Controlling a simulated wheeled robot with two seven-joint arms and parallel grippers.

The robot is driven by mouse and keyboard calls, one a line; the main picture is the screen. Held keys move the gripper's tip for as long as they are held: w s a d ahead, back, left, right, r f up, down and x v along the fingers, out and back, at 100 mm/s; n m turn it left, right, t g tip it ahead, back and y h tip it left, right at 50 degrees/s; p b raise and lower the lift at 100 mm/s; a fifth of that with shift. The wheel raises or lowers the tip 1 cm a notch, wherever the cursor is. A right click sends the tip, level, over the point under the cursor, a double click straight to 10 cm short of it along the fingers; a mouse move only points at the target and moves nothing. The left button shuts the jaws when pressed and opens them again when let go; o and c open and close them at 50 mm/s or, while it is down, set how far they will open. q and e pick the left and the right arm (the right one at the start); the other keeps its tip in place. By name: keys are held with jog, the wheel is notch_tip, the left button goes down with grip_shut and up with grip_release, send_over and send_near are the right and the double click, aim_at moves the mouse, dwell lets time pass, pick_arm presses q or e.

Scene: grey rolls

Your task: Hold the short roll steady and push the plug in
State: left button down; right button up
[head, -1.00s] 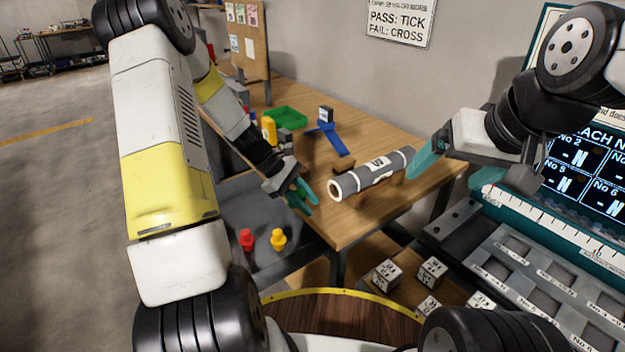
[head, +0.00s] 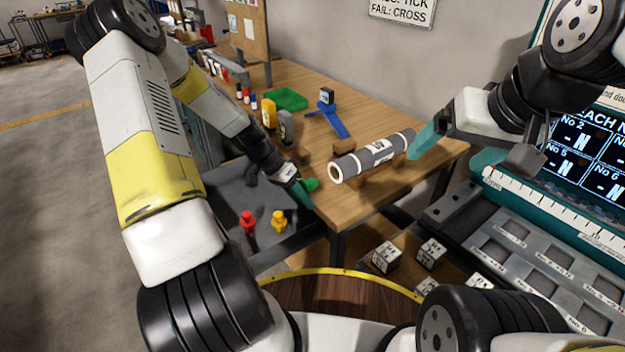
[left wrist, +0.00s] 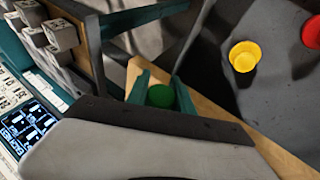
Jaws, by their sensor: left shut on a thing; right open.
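The short roll (head: 372,156) is grey with white bands and a printed label. It lies on wooden supports near the front edge of the wooden table, its open hollow end facing left. My left gripper (head: 305,190) is shut on a green plug (head: 311,184), just left of that open end and apart from it. The green plug also shows between the fingers in the left wrist view (left wrist: 161,96). My right gripper (head: 424,140) is open at the roll's right end; whether it touches the roll I cannot tell.
A red plug (head: 248,221) and a yellow plug (head: 279,221) stand on the grey tray surface at the lower left. A green tray (head: 287,101) and a blue stand (head: 328,119) are further back on the table. White marked cubes (head: 386,257) lie below, right of the table.

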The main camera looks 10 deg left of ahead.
pick_arm(q)
jog(key=shift+m, duration=0.4)
jog(key=shift+w+d, duration=1.85)
jog(key=shift+w, duration=0.2)
jog(key=shift+s+a, duration=1.25)
jog(key=shift+s, duration=0.05)
